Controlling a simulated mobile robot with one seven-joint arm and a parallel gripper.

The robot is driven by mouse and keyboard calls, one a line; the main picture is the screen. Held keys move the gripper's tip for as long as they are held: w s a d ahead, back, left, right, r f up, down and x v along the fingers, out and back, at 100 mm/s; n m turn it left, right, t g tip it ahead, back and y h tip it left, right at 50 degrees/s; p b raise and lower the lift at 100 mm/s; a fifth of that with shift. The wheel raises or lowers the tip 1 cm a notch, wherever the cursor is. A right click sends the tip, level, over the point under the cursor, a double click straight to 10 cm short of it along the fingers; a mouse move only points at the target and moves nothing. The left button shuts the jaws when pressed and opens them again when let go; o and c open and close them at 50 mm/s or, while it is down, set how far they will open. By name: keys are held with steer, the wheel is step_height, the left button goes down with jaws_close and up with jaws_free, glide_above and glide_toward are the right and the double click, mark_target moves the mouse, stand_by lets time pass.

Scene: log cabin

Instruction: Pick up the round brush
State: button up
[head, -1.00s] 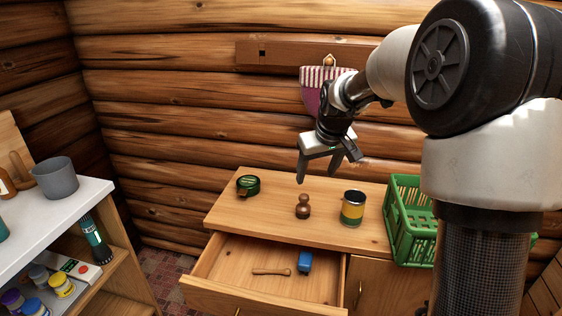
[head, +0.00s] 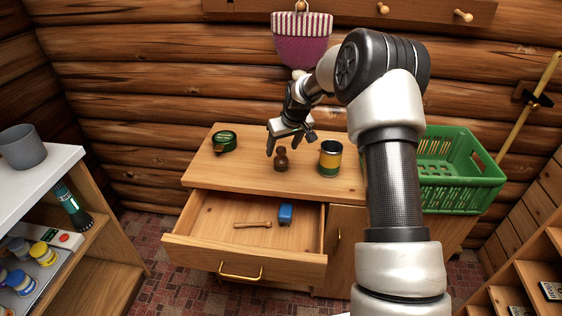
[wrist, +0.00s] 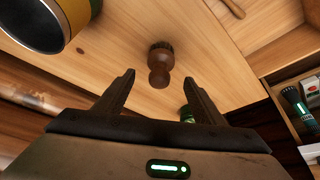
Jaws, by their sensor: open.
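The round brush (head: 281,159) is small and brown with a knob-like handle, standing upright on the wooden cabinet top (head: 240,172). In the wrist view the brush (wrist: 160,63) shows its knob toward me and dark bristles at its far end, in line with the gap between my fingers. My gripper (head: 289,145) is open and empty, above and close to the brush. In the wrist view my gripper's two fingers (wrist: 158,88) are spread apart, with the brush beyond their tips. I cannot tell the exact height between them.
A yellow-green can (head: 330,160) stands right of the brush. A green tape-like item (head: 224,141) is at left. A green crate (head: 462,195) sits at right. The open drawer (head: 210,240) below holds a wooden stick (head: 253,225) and a blue item (head: 286,213).

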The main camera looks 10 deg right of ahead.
mark_target(281, 156)
steer(key=shift+s+x, duration=0.15)
steer(key=shift+x, duration=1.25)
steer(key=shift+s+x, duration=0.1)
steer(key=shift+x, duration=1.25)
steer(key=shift+d+f, duration=0.15)
steer(key=shift+c, duration=0.3)
steer(key=c, duration=1.1)
